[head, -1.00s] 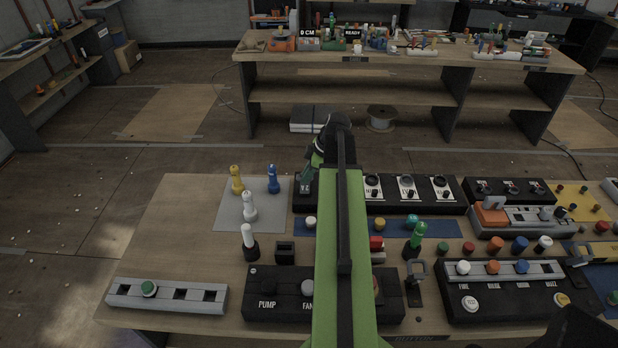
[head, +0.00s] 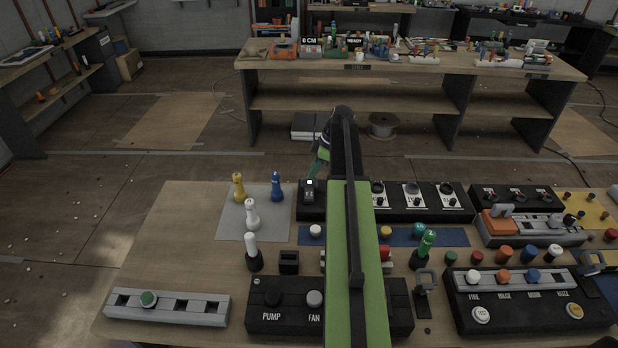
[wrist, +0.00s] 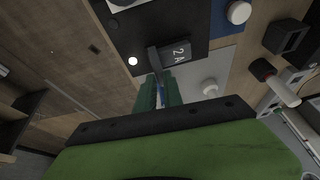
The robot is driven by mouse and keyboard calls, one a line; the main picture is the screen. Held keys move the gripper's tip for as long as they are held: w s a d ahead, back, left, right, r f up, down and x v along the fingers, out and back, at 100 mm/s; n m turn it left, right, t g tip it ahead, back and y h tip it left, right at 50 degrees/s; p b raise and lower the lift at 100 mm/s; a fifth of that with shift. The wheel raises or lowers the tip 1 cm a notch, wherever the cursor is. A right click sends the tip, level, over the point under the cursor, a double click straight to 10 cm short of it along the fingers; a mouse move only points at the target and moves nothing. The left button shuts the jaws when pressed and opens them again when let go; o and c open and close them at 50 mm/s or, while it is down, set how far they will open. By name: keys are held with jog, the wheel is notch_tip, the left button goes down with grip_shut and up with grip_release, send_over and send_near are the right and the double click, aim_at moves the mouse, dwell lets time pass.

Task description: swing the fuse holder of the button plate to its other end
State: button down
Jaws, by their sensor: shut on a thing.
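The fuse holder (wrist: 176,53) is a dark grey block marked 2 A, with an arm reaching to my fingers, in the wrist view. It stands on a black plate (wrist: 196,18). My gripper (wrist: 160,88) has green fingers, closed on the end of the holder's arm. In the head view the holder (head: 309,196) is small, at the left end of the black plate (head: 312,214). My gripper (head: 317,172) is just behind it, partly hidden by my arm. A bright white spot (wrist: 133,61) shows beside the holder.
Dials (head: 412,194) sit on the plate right of my arm. Yellow (head: 239,187), blue (head: 277,186) and white (head: 252,215) pieces stand on a grey mat (head: 232,225) to the left. A pump and fan panel (head: 290,325) lies in front.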

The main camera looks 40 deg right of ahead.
jog(key=shift+w+d+f, duration=0.25)
jog(key=shift+d+f, duration=0.05)
jog(key=shift+d, duration=0.1)
jog(key=c, duration=2)
grip_release()
jog(key=shift+s+a+r, duration=0.1)
jog(key=shift+s+r, duration=0.05)
jog(key=shift+r, duration=0.1)
jog(key=o, duration=0.5)
jog(key=shift+f, duration=0.15)
jog(key=shift+o, duration=0.2)
jog(key=shift+a, duration=0.1)
jog(key=shift+a, duration=0.1)
